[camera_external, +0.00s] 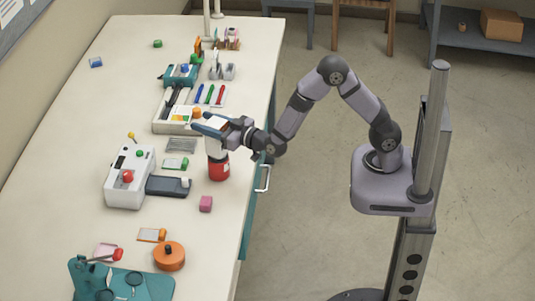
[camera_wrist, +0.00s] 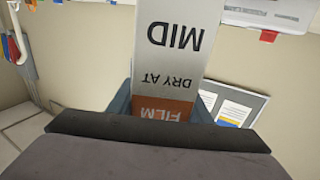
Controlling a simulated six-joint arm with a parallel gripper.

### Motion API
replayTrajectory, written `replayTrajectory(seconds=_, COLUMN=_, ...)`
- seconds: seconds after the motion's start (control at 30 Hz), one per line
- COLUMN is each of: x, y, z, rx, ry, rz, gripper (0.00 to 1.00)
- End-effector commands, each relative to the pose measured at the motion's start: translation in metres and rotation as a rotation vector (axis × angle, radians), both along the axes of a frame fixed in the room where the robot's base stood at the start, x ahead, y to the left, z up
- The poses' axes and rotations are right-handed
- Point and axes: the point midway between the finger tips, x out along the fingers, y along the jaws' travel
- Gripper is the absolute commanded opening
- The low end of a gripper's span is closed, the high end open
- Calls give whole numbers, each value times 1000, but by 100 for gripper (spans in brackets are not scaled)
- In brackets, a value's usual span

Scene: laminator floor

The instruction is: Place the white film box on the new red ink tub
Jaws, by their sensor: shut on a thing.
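The white film box (camera_wrist: 172,50) is upright between my gripper's fingers, with dark lettering and a brown band reading FILM. In the external view the box (camera_external: 215,146) hangs below the jaws, over the red ink tub. My gripper (camera_external: 212,124) is shut on the box near its top. The red ink tub (camera_external: 219,170) has a dark lid and stands on the bench near its right edge. The box's lower end is at or just above the lid; I cannot tell whether they touch. The tub is not visible in the wrist view.
A white device with a red knob (camera_external: 128,187) and a dark flat case (camera_external: 167,186) lie left of the tub. A pink block (camera_external: 206,204) sits in front. A tray with pens (camera_external: 172,127) is behind. The bench's right edge (camera_external: 254,165) is close.

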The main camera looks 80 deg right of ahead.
Motion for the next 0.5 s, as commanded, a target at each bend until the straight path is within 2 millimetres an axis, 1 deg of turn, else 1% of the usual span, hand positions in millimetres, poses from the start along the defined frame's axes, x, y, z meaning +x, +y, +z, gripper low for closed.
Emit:
replayTrajectory(seconds=0.33, x=0, y=0, z=-3, rx=-1, ry=-4, rz=0, gripper=14)
replayTrajectory(seconds=0.47, x=0, y=0, z=-7, rx=-1, ry=-4, rz=0, gripper=14)
replayTrajectory(seconds=0.5, x=0, y=0, z=-7, rx=1, ry=-1, rz=0, gripper=50)
